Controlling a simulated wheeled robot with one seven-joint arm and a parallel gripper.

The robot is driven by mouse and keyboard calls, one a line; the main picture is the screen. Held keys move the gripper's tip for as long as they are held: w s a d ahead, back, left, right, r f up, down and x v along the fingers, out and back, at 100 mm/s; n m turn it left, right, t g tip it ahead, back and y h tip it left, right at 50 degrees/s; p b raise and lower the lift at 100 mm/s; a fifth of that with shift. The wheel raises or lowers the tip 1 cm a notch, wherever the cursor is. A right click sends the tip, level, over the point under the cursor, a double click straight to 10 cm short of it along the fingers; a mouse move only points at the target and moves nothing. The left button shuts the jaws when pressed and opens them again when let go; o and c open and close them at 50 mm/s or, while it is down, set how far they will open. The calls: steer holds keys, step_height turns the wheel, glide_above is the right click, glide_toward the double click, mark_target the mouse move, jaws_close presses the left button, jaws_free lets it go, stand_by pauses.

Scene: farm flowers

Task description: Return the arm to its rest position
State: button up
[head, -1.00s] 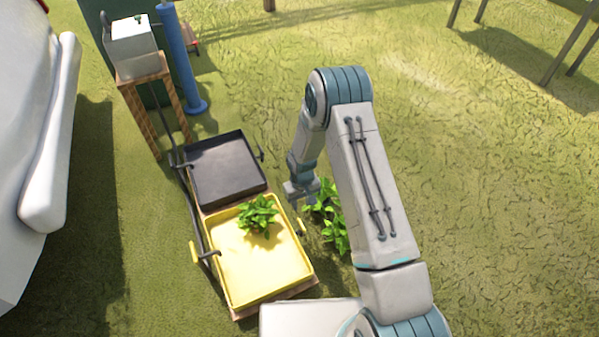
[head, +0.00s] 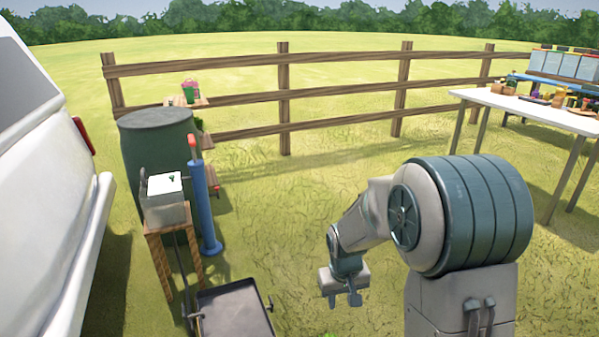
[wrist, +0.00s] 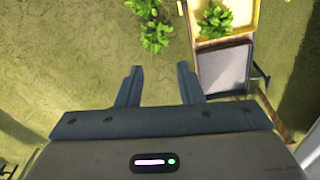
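My gripper (head: 342,299) hangs from my bent arm, right of the black tray, in the head view. In the wrist view its two fingers (wrist: 161,85) stand apart with nothing between them, over the grass. The black tray (head: 236,312) is cut off by the bottom edge of the head view. In the wrist view the black tray (wrist: 224,70) lies beside the yellow tray (wrist: 238,10), which has a green plant (wrist: 214,20) in it. Two more leafy plants (wrist: 153,36) are on the grass next to the trays.
A white vehicle (head: 45,190) fills the left side. A white box on a wooden stand (head: 165,205), a blue cylinder (head: 206,215) and a dark green barrel (head: 160,150) stand near the tray. A white table (head: 530,108) with items is at the back right. A wooden fence (head: 284,100) runs behind. Open grass lies between.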

steer(key=s+d+r+m+p, duration=0.1)
steer(key=s+r+p, duration=0.4)
steer(key=r, duration=0.5)
steer(key=s+d+r+t+p, duration=0.1)
steer(key=s+d+r+p, duration=0.1)
steer(key=s+r+p, duration=0.3)
steer(key=s+d+r+m+p, duration=0.1)
steer(key=s+r+p, duration=0.4)
steer(key=s+r, duration=0.5)
steer(key=shift+d+r+m, duration=0.3)
steer(key=shift+d+r, duration=0.1)
steer(key=shift+r, duration=2.5)
